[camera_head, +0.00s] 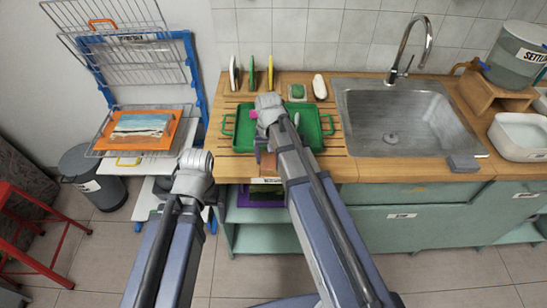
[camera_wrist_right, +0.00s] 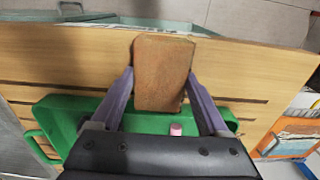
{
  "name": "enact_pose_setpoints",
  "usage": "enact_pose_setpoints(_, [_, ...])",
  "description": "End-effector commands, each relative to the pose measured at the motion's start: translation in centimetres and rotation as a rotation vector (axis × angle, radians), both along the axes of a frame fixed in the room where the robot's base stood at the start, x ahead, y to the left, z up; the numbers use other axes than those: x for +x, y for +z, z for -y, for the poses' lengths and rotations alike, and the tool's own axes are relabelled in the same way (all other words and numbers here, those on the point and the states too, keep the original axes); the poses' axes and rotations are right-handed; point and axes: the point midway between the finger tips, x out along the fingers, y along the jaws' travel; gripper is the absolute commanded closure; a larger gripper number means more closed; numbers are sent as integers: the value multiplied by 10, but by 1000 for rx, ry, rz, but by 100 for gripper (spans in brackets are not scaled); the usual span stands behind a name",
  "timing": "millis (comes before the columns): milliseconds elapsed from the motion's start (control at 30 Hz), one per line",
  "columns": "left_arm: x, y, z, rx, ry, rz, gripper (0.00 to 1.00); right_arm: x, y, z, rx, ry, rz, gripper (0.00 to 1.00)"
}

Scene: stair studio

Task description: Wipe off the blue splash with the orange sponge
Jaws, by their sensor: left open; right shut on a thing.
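The orange sponge (camera_wrist_right: 163,72), a worn orange-brown block, is between the fingers of my right gripper (camera_wrist_right: 161,85), which is shut on it. In the head view, part of the sponge (camera_head: 266,162) shows beside my right arm, over the front of the wooden counter. Whether it touches the wood I cannot tell. I can make out no blue splash in either view; my right arm and the sponge cover part of the counter. My left arm shows at the lower left of the head view, but its gripper fingers are hidden.
A green tray (camera_head: 241,139) with a small pink piece (camera_wrist_right: 176,129) lies behind the sponge. A steel sink (camera_head: 360,104) is to the right. Upright boards stand at the back. Floor in front is clear.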

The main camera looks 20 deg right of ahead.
Motion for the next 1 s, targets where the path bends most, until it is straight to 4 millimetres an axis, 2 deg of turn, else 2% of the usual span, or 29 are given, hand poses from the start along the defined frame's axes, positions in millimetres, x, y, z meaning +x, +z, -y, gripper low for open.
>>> enact_pose_setpoints(267, [0, 5, 0, 0, 0, 0, 0, 0, 5, 1, 0, 0, 0, 66])
enact_pose_setpoints(800, [0, 56, 0, 0, 0, 0, 0, 0, 56, 1, 0, 0, 0, 66])
enact_pose_setpoints(1000, [0, 61, 0, 0, 0, 0, 0, 0, 61, 1, 0, 0, 0, 66])
